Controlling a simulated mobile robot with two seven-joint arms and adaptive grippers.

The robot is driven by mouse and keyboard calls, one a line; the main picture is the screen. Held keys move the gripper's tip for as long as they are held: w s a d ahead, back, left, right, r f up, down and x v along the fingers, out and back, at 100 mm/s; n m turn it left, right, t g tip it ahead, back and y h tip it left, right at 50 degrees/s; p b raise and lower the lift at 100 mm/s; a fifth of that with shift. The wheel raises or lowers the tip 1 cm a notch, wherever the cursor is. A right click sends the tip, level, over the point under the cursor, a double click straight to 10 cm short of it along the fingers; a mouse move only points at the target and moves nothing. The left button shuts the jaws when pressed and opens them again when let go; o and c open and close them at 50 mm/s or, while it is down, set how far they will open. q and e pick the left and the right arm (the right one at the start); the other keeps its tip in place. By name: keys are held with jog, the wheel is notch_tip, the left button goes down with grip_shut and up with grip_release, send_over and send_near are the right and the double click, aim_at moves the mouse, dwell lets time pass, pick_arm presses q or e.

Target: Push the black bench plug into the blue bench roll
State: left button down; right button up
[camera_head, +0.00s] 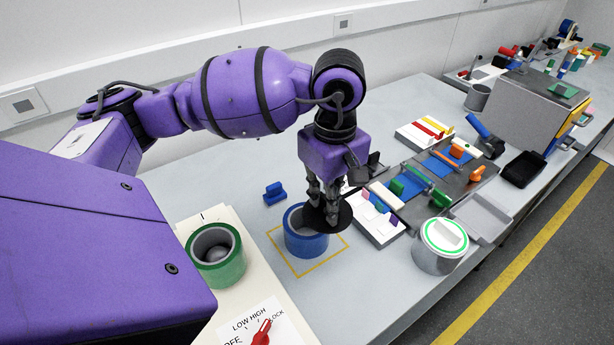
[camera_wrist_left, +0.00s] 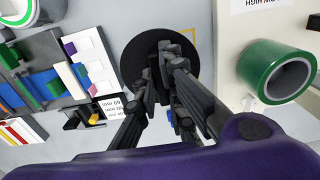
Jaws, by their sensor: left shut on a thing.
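My left gripper (camera_head: 326,208) is shut on the black bench plug (camera_head: 341,219), a flat black disc held just above the blue bench roll (camera_head: 305,245). In the head view the plug overlaps the right part of the roll's rim, and the left part of the opening shows. The roll stands upright inside a yellow square outline on the bench. In the left wrist view the plug (camera_wrist_left: 132,65) is below the fingertips (camera_wrist_left: 165,78) and hides most or all of the roll. Whether plug and roll touch cannot be told. My right gripper is not in view.
A green roll (camera_head: 217,262) stands on a pale panel with a red knob (camera_head: 262,333) at the left. A small blue block (camera_head: 275,192) lies behind the blue roll. A white-lidded can (camera_head: 441,246) and boards with coloured parts (camera_head: 430,185) crowd the right side.

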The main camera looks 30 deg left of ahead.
pick_arm(q)
jog(key=n, duration=0.2)
jog(key=a+n, duration=0.1)
jog(key=n, duration=0.2)
jog(key=shift+w+a+f+n+b, duration=0.2)
jog(key=shift+w+a+n+b, duration=0.1)
jog(key=shift+n+b, duration=0.1)
jog(key=n, duration=0.2)
jog(key=a+n, duration=0.1)
jog(key=n, duration=0.2)
jog(key=shift+w+a+r+n+b, duration=0.15)
jog(key=shift+w+a+n+b, duration=0.05)
jog(key=shift+n+b, duration=0.15)
jog(key=n, duration=0.2)
jog(key=a+n, duration=0.1)
jog(key=n, duration=0.2)
jog(key=shift+w+a+r+b, duration=0.1)
jog(key=shift+a+r+b, duration=0.1)
jog(key=shift+b, duration=0.2)
jog(key=n, duration=0.2)
jog(key=a+n, duration=0.1)
jog(key=n, duration=0.2)
jog(key=r+n, duration=0.1)
jog(key=n, duration=0.1)
jog(key=shift+w+a+n+b, duration=0.15)
jog(key=shift+a+n+b, duration=0.1)
jog(key=shift+b, duration=0.15)
jog(key=shift+f, duration=0.1)
